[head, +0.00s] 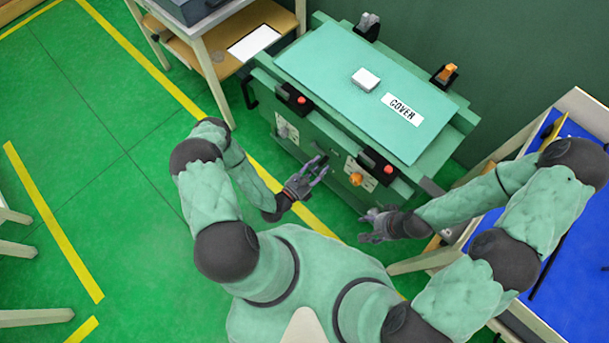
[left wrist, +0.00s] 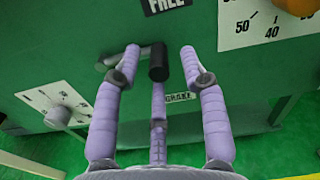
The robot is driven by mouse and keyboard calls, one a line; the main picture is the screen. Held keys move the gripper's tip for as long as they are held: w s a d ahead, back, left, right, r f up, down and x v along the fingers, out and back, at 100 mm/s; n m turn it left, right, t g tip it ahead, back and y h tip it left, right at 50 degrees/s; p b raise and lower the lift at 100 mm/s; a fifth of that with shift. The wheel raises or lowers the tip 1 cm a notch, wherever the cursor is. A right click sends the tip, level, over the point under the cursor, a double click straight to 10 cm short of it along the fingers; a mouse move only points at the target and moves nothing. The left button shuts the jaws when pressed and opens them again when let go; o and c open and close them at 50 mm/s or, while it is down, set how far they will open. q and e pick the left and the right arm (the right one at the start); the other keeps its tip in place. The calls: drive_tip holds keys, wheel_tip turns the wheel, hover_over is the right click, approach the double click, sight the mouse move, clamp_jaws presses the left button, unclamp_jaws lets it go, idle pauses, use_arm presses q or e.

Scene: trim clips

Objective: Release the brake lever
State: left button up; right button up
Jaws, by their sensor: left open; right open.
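The brake lever's black grip (left wrist: 158,62) points toward the camera in the left wrist view, with a metal arm to its left. A FREE label (left wrist: 166,5) is above it and a partly hidden BRAKE label (left wrist: 181,97) is below right. My left gripper (head: 319,170) is open in front of the green machine (head: 330,125); its fingers show on both sides of the grip in the left wrist view (left wrist: 160,50). I cannot tell whether they touch it. The lever is not clear in the head view. My right gripper (head: 368,225) is open and empty, near the machine's right front.
An orange knob (head: 356,179) and a scale plate sit right of my left gripper. Another dial (left wrist: 58,116) is at lower left in the wrist view. The COVER lid (head: 370,90) carries a white block (head: 366,79). A blue-topped table (head: 580,240) stands at right.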

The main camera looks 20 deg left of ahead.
use_arm(q)
drive_tip(key=v, duration=0.8)
drive_tip(key=shift+s, duration=0.4)
drive_tip(key=shift+a, duration=0.15)
drive_tip(key=w+d+f+m+g, duration=0.2)
drive_tip(key=m+g, duration=0.3)
drive_tip(key=m, duration=0.4)
drive_tip(key=w+d+f+m+g, duration=0.2)
drive_tip(key=m+g, duration=0.2)
drive_tip(key=m, duration=0.4)
drive_tip(key=s+d+r+m+g+y, duration=0.1)
drive_tip(key=s+d+r+m+g, duration=0.1)
drive_tip(key=m, duration=0.5)
drive_tip(key=s+d+r+m+g+y, duration=0.1)
drive_tip(key=s+d+r+m+g, duration=0.1)
drive_tip(key=s+r+m+g, duration=0.3)
drive_tip(key=s+m, duration=0.2)
drive_tip(key=m, duration=0.1)
drive_tip(key=shift+s+r+g, duration=0.25)
drive_tip(key=shift+s+g, duration=0.05)
